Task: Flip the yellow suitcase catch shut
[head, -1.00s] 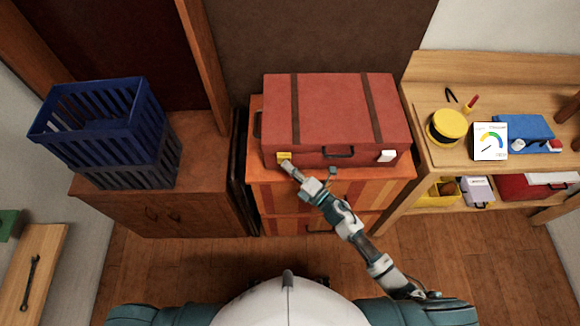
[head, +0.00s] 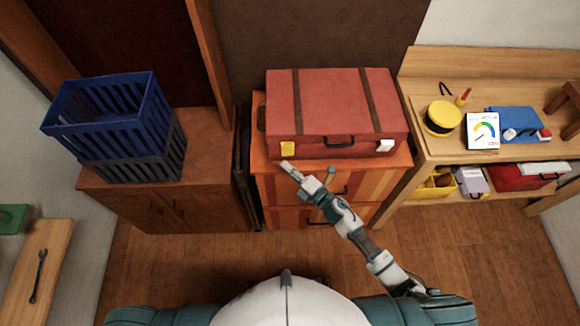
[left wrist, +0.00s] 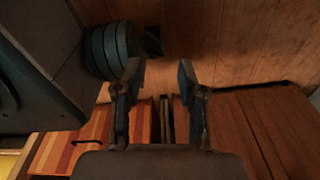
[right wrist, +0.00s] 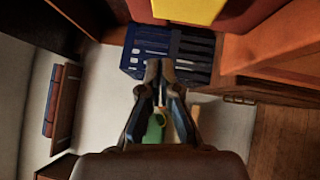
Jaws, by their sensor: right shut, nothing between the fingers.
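The red suitcase (head: 330,108) lies with its lid down on the orange striped cabinet. Its yellow catch (head: 287,149) is at the front left and looks upright, flat against the suitcase's front. The catch also fills the top of the right wrist view (right wrist: 188,8). My right gripper (head: 286,166) is shut and empty, just below and in front of the catch, with a small gap. Its closed fingertips show in the right wrist view (right wrist: 160,66). My left gripper (left wrist: 160,78) is open and empty in the left wrist view, low over the floor; the head view does not show it.
A white catch (head: 384,146) is at the suitcase's front right, beyond the dark handle (head: 339,141). A blue crate (head: 107,113) stands on the left cabinet. A wooden shelf (head: 430,158) with several items is at right.

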